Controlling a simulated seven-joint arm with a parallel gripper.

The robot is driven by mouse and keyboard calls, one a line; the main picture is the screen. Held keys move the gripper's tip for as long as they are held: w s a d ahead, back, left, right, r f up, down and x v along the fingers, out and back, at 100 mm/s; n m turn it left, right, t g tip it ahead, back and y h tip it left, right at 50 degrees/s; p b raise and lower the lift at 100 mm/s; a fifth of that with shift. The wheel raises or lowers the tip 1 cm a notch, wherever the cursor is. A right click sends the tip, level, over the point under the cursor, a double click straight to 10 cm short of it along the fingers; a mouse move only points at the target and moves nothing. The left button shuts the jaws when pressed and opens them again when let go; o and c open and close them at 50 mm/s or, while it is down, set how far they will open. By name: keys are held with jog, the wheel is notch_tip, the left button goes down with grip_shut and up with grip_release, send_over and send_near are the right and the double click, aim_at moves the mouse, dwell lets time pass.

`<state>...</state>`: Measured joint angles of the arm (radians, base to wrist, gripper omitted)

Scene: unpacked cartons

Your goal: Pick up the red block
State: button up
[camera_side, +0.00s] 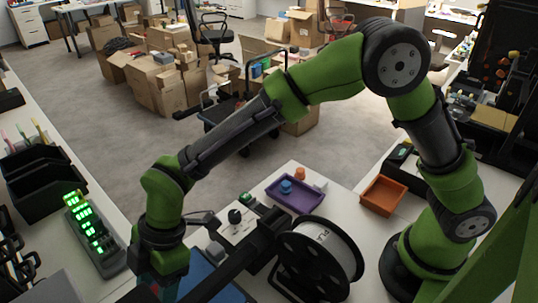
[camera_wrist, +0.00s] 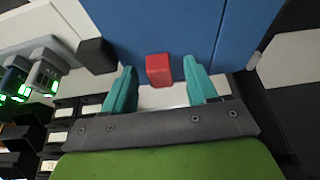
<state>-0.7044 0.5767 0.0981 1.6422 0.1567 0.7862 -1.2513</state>
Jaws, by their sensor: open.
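The red block (camera_wrist: 159,69) lies in the wrist view at the edge of a blue panel (camera_wrist: 150,30). My gripper (camera_wrist: 160,80) is open, with one teal finger to the left of the block and one to the right. A gap shows between the block and each finger. I cannot tell whether the fingertips are down at the block's height. In the side view my gripper (camera_side: 160,285) is low at the bottom edge, partly cut off, and I cannot make out the red block there.
A dark block (camera_wrist: 97,56) sits left of my gripper. In the side view a black reel (camera_side: 318,262), a purple tray (camera_side: 294,196) with a blue piece and an orange tray (camera_side: 383,196) stand to the right. A green-lit device (camera_side: 95,235) is to the left.

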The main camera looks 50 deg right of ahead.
grip_shut()
